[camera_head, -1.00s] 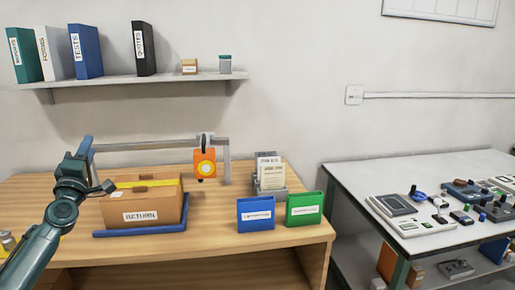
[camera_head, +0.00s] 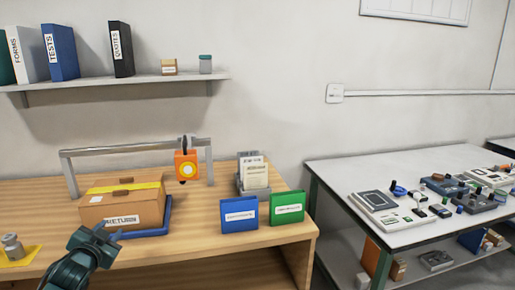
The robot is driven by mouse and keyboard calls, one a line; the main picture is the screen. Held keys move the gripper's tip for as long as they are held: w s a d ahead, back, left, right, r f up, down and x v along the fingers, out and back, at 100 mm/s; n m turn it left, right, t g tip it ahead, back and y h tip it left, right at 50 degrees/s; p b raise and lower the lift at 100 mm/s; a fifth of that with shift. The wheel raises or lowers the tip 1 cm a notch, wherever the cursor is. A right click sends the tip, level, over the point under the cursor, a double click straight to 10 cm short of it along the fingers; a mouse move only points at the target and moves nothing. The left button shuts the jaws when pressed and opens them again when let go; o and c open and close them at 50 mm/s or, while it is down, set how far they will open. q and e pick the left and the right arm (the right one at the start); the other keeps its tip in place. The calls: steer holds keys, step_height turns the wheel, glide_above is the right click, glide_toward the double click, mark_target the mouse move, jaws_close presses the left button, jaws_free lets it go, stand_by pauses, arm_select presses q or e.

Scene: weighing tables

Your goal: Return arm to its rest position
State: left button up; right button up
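My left gripper (camera_head: 96,240) is at the lower left in the head view, in front of the cardboard box. Its dark fingers stand apart with nothing seen between them. The arm comes up from the bottom edge. The box (camera_head: 110,207), labelled RETURN and with yellow tape, sits on a blue tray (camera_head: 164,228). The gripper hides part of the box's lower front and the tray's left part. My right gripper is not in view.
A metal frame (camera_head: 130,147) with an orange hanging scale (camera_head: 187,167) stands behind the box. Blue (camera_head: 239,215) and green (camera_head: 287,208) holders stand near the wooden table's right front. A metal weight (camera_head: 12,247) sits far left. The white table (camera_head: 400,168) bears several devices.

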arm_select(q)
steer(key=s+d+f+g+h, duration=0.3)
steer(key=s+d+f+h, duration=0.1)
steer(key=s+d+f, duration=1.15)
steer(key=s+d+f+n+g+h, duration=0.1)
steer(key=s+d+f, duration=0.2)
steer(key=s+d, duration=0.3)
steer(key=s+d+f+n+g, duration=0.1)
steer(key=s+d+f, duration=0.2)
steer(key=s, duration=0.8)
steer(key=d, duration=0.2)
steer(key=shift+s+d+h, duration=0.25)
steer(key=shift+d+h, duration=0.1)
steer(key=shift+h, duration=0.05)
